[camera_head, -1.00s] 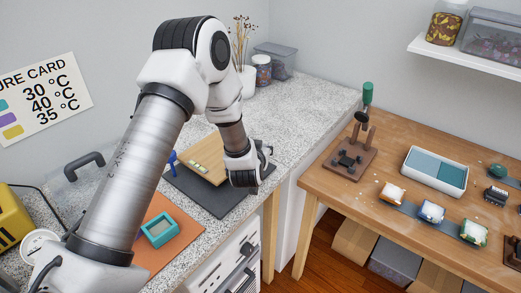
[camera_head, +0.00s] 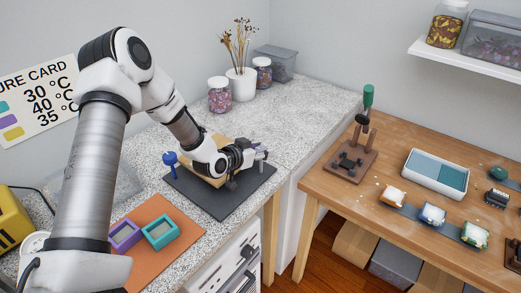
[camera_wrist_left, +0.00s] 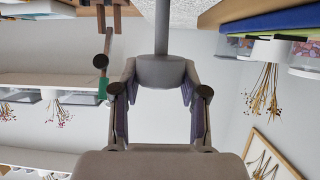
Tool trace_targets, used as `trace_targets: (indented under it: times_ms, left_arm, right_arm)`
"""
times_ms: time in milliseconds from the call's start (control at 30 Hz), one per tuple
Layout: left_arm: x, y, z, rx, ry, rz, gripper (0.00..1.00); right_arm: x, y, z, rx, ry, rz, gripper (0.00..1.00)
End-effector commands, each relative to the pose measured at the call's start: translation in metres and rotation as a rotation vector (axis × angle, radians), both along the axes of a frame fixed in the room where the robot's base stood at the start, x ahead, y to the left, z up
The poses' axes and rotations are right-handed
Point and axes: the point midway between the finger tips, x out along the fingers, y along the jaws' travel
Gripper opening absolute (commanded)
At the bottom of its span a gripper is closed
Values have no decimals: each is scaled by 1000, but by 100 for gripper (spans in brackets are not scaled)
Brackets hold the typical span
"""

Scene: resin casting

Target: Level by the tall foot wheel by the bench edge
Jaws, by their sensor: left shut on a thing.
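A tan wooden board (camera_head: 197,175) lies over a dark mat (camera_head: 232,202) on the speckled bench. A blue foot wheel (camera_head: 170,159) stands at its left corner. A grey foot wheel on a tall post is at the board's right, near the bench edge. In the left wrist view this grey wheel (camera_wrist_left: 161,71) sits between the two fingers, with its post (camera_wrist_left: 162,28) running up the picture to the bench. My left gripper (camera_head: 255,157) comes at it sideways and is shut on it. The hand partly hides the board and wheel in the head view. My right gripper is not in view.
An orange mat (camera_head: 185,252) holds a purple frame (camera_head: 125,235) and a teal frame (camera_head: 160,233). Jars and a white flower pot (camera_head: 242,84) stand at the back. A wooden table (camera_head: 330,192) with a small press is at right, across a gap.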

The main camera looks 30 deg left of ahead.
Motion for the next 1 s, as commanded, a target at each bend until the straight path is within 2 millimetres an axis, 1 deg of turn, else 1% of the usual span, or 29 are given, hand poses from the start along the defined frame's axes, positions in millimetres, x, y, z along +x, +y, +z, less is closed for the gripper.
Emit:
trace_targets:
  times_ms: [267,300,333,367,633,767,867,1000]
  left_arm:
    - [0,0,-1,0,2,0,8]
    - [0,0,-1,0,2,0,54]
    - [0,0,-1,0,2,0,64]
    - [0,0,-1,0,2,0,69]
    - [0,0,0,-1,1,0,69]
    - [-7,2,3,-3,0,5,69]
    - [-23,4,10,-8,0,7,69]
    - [-54,7,23,-13,-2,6,69]
  right_arm:
    - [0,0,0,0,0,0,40]
    - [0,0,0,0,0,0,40]
    - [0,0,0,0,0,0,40]
    - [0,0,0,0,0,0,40]
    - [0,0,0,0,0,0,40]
    - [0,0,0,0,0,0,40]
    - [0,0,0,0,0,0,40]
    - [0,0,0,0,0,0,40]
